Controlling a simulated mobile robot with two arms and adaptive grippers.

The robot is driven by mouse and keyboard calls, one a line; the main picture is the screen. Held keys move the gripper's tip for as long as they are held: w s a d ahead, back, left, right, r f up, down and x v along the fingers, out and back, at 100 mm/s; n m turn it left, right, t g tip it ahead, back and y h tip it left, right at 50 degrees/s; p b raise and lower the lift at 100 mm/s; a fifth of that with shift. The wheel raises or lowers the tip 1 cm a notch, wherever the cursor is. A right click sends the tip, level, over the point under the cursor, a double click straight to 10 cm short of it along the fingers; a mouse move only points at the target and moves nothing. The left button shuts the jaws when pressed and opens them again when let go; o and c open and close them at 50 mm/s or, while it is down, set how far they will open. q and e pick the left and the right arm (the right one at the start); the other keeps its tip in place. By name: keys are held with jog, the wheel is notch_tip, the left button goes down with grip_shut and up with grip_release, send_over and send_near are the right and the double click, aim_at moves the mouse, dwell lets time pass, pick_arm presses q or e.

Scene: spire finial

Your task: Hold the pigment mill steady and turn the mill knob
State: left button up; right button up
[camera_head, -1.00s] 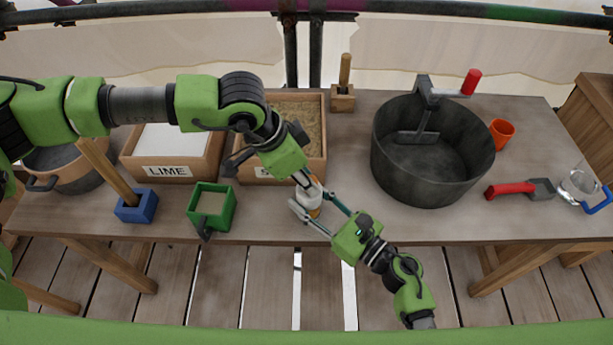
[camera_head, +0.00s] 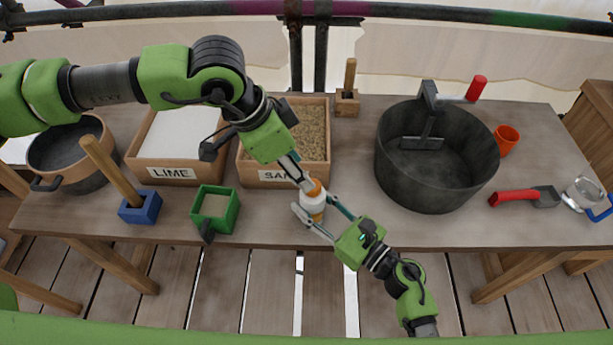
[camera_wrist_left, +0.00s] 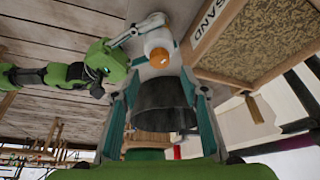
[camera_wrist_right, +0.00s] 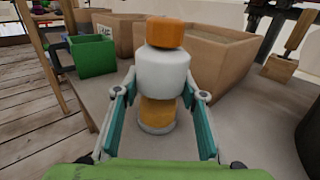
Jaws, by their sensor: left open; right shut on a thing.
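The pigment mill (camera_head: 312,208) is a small white body with an orange knob (camera_head: 313,187) on top. It stands upright near the front edge of the table. In the right wrist view the white body (camera_wrist_right: 163,72) shows an orange band below it, and the knob (camera_wrist_right: 166,33) is fully in sight. My right gripper (camera_head: 318,209) is shut on the mill from the front, one finger on each side. My left gripper (camera_head: 301,180) is open just up and left of the knob. In the left wrist view the knob (camera_wrist_left: 159,57) shows beyond its spread fingers.
The sand box (camera_head: 267,176) and lime box (camera_head: 170,173) stand behind and left. A green box (camera_head: 233,206) and a blue block (camera_head: 140,208) are left of the mill. A large dark tub (camera_head: 430,185) stands right. Bare table lies between mill and tub.

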pick_arm(q)
jog(key=v, duration=0.5)
jog(key=shift+r, duration=0.1)
jog(key=d+f+m, duration=0.1)
jog(key=f+m, duration=0.2)
jog(key=m, duration=0.9)
jog(key=w+d+f+m, duration=0.1)
jog(key=f+m, duration=0.3)
jog(key=m, duration=0.8)
jog(key=d+f+m, duration=0.2)
jog(key=f+m, duration=0.1)
jog(key=m, duration=0.9)
jog(key=shift+w+d+f, duration=0.1)
jog(key=shift+w+f, duration=0.25)
jog(key=shift+w, duration=0.05)
